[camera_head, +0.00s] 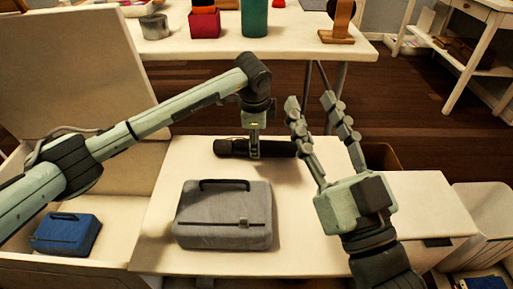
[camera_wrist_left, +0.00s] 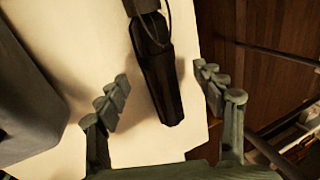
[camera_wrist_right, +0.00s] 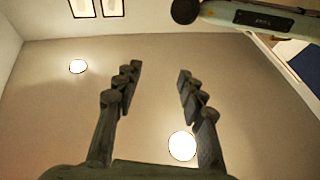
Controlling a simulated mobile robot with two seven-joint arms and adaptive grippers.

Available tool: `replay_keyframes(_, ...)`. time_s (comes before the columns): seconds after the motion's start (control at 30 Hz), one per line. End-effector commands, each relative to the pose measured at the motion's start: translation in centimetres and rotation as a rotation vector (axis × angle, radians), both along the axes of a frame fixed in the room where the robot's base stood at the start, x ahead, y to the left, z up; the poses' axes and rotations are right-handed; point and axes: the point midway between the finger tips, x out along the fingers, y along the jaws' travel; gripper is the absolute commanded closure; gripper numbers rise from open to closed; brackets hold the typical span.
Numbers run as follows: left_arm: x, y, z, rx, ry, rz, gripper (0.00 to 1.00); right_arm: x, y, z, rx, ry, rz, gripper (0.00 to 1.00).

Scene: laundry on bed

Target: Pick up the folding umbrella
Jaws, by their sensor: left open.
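The folding umbrella (camera_head: 284,149) is a black, slim rolled bundle lying across the far part of the white surface (camera_head: 200,160). In the left wrist view the umbrella (camera_wrist_left: 160,75) lies between my open left fingers, with a strap loop at its upper end. My left gripper (camera_head: 254,147) reaches down over the umbrella, fingers apart on either side; whether they touch it I cannot tell. Part of the umbrella is hidden behind this gripper in the head view. My right gripper (camera_head: 310,101) is open and empty, pointing up, right of the umbrella; its wrist view shows ceiling and lights.
A grey zipped case (camera_head: 224,225) lies in front of the umbrella. A blue pouch (camera_head: 66,232) sits in the open compartment at left. A back table (camera_head: 285,35) holds a red box (camera_head: 204,22) and other items. White bins stand at right.

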Motion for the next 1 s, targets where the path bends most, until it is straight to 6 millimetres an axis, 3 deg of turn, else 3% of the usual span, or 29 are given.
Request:
replay_keyframes(0.03, 0.1, 0.3, -1.1, 0.003, 0.004, 0.002, 0.32, 0.0, -0.1, 0.1, 0.004, -0.013, -0.002, 0.60)
replay_keyframes(0.2, 0.7, 0.3, -3.2, 0.001, 0.002, 0.001, 0.32, -0.2, -0.3, 0.8, 0.020, -0.061, -0.006, 0.60)
replay_keyframes(0.53, 0.9, 0.3, -3.8, 0.001, 0.001, 0.000, 0.33, -0.3, -0.4, 1.0, 0.025, -0.075, -0.007, 0.60)
replay_keyframes(1.0, 0.9, 0.3, -3.8, 0.001, 0.001, 0.000, 0.92, -0.3, -0.4, 1.0, 0.024, -0.073, -0.006, 0.60)
